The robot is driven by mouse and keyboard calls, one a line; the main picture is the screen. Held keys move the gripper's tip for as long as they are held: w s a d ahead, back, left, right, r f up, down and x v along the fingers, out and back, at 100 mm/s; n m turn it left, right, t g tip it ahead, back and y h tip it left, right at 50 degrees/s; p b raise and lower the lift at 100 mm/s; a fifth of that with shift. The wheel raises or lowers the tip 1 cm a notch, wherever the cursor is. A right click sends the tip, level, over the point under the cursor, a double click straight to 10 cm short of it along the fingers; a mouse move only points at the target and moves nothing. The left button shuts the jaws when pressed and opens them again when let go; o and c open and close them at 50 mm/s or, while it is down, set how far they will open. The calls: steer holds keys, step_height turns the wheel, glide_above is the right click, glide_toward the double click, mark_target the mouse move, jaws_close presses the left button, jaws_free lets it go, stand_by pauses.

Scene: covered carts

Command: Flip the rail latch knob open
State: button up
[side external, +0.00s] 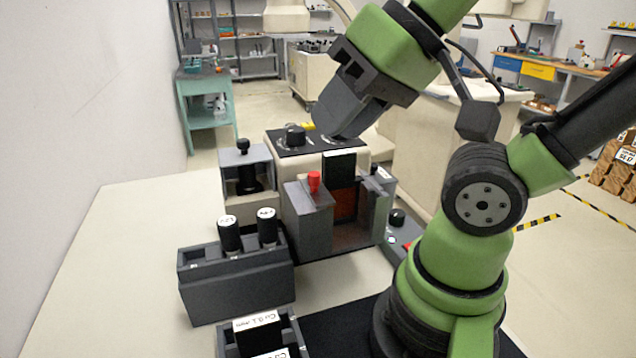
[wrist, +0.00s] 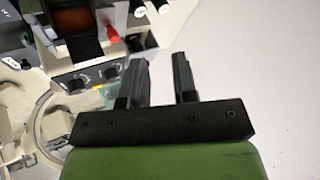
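A red knob (side external: 314,181) stands upright on a grey block at the front of the beige machine. It also shows in the wrist view (wrist: 112,33), to the upper left of my fingers. I cannot tell for certain that this is the rail latch knob. My gripper (side external: 340,132) is above and behind the red knob, over the machine's black top panel, and touches no knob that I can see. In the wrist view my gripper (wrist: 160,60) has its two dark fingers apart with nothing between them. A black panel knob (side external: 295,135) is left of my gripper.
Another black knob (side external: 243,145) tops a grey bracket on the left. A dark grey rack (side external: 237,283) holds two black cylinders with white caps. A small tray (side external: 226,338) with labelled blocks is in front. The white table (side external: 125,260) is clear at left.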

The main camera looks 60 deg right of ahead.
steer(key=shift+w+d+m, duration=0.1)
steer(key=shift+d+m, duration=0.1)
steer(key=shift+m, duration=0.1)
steer(key=c, duration=0.4)
steer(key=shift+w+d+m+g, duration=0.1)
steer(key=shift+d+m+g, duration=0.25)
steer(key=shift+m, duration=0.25)
jaws_close()
steer(key=s+d+m+g+y, duration=0.1)
steer(key=d+m+g, duration=0.2)
steer(key=d+m, duration=0.9)
steer(key=shift+s+d+m, duration=0.25)
steer(key=shift+s+m, duration=0.05)
steer(key=shift+m, duration=4.2)
